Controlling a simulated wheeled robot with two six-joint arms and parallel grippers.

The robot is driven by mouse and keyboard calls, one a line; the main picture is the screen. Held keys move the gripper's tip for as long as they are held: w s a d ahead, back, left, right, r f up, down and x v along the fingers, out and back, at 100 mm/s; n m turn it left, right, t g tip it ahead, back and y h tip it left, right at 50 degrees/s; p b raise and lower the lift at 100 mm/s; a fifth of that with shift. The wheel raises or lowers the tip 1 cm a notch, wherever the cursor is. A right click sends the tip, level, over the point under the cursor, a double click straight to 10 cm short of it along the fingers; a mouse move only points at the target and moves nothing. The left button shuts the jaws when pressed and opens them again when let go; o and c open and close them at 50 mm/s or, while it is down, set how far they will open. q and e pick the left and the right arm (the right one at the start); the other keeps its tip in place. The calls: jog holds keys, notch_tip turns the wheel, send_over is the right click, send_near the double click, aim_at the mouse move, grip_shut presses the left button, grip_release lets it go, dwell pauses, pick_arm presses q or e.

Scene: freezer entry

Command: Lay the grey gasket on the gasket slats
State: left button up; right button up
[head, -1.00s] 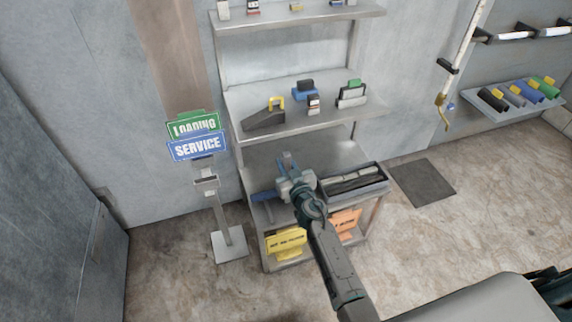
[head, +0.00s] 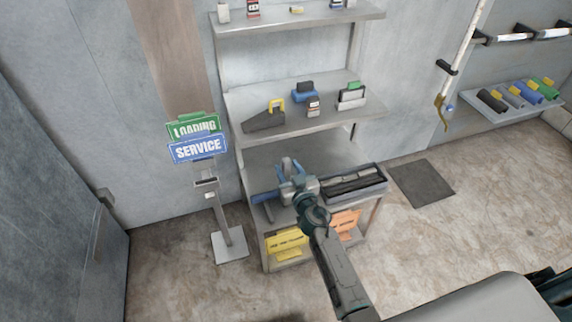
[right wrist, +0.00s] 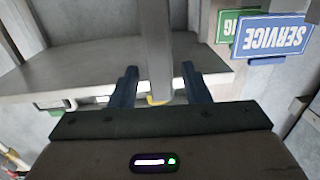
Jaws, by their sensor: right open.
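My right gripper (head: 289,168) is open over the lower shelf, left of a dark tray. In the right wrist view, its two blue fingers (right wrist: 158,85) stand apart, and a pale grey bar (right wrist: 157,40) shows between them. I cannot tell whether this bar is the grey gasket or whether it touches a finger. The dark tray (head: 382,188) on the lower shelf holds long dark and grey strips. I cannot tell which of them are the gasket slats. My arm hides part of the tray's left end. My left gripper is out of view.
The middle shelf (head: 345,125) overhangs at the back and carries several small items. A signpost with a blue SERVICE sign (head: 198,149) stands left of the rack. Yellow (head: 286,242) and orange (head: 345,223) signs are below.

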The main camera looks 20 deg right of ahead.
jog(key=s, duration=0.9)
jog(key=s+d+f+m+g+h, duration=0.2)
jog(key=s+d+g+h, duration=0.15)
jog(key=s+d, duration=0.3)
jog(key=s+d+f+m+g+h, duration=0.2)
jog(key=s+d+g+h, duration=0.15)
jog(key=s+d, duration=0.3)
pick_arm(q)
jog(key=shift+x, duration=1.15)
pick_arm(e)
jog(key=s+a+n+g+y, duration=0.2)
jog(key=s+g, duration=0.2)
jog(key=s, duration=0.4)
jog(key=s+a+f+n+g+y, duration=0.1)
jog(key=s+a+g+y, duration=0.1)
jog(key=s, duration=0.5)
jog(key=shift+s+a+f+n+g+y, duration=0.3)
jog(key=shift+s+n+g, duration=0.1)
jog(key=shift+g, duration=0.5)
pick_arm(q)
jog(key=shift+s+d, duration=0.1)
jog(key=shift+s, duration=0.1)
